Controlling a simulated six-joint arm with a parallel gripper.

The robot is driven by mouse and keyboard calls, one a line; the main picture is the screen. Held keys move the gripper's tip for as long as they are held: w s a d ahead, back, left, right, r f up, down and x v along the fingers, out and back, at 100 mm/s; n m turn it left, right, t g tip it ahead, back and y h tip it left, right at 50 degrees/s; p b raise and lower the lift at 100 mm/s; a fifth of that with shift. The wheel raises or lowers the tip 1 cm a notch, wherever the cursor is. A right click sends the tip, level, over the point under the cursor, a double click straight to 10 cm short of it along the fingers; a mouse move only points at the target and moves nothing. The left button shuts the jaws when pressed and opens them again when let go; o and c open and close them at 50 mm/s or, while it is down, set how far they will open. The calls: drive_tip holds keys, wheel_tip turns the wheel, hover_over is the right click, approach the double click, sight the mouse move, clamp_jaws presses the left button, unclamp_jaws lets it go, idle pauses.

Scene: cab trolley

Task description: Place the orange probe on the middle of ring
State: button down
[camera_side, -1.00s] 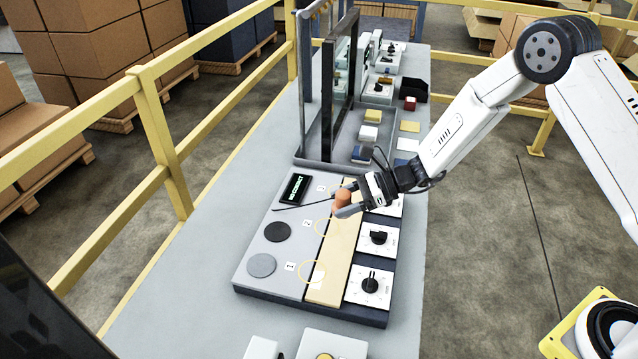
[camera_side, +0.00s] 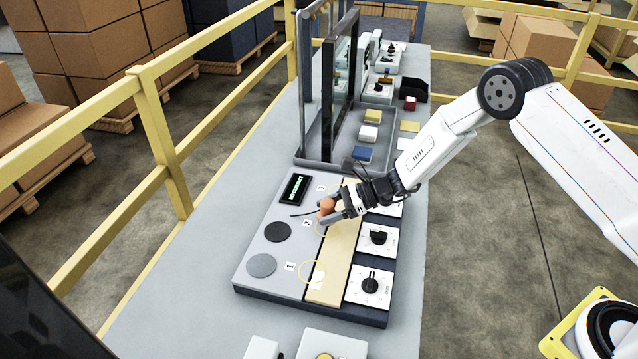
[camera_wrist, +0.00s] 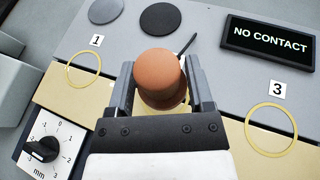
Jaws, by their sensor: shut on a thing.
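My gripper (camera_side: 336,209) is shut on the orange probe (camera_side: 326,206), a short round cylinder with a thin dark rod or lead. In the wrist view the probe (camera_wrist: 160,76) stands between the two fingers. It is over the panel near the label 2, and hides most of a yellow ring (camera_wrist: 178,108) beneath it; I cannot tell whether it touches the panel. Yellow ring 1 (camera_wrist: 69,68) lies to the left and yellow ring 3 (camera_wrist: 248,126) to the right in the wrist view. Ring 1 also shows in the side view (camera_side: 299,272).
A black display (camera_wrist: 268,45) reads NO CONTACT. Two round discs, dark (camera_side: 278,232) and grey (camera_side: 261,265), lie on the panel's left. Dial plates (camera_side: 379,238) line its right side. A tall dark-framed screen (camera_side: 340,90) stands behind. A yellow rail (camera_side: 165,130) runs along the left.

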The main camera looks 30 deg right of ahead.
drive_tip(key=shift+f, duration=1.35)
drive_tip(key=shift+f, duration=0.2)
unclamp_jaws()
drive_tip(key=shift+r, duration=0.2)
drive_tip(key=v, duration=1.2)
drive_tip(key=shift+s, duration=0.15)
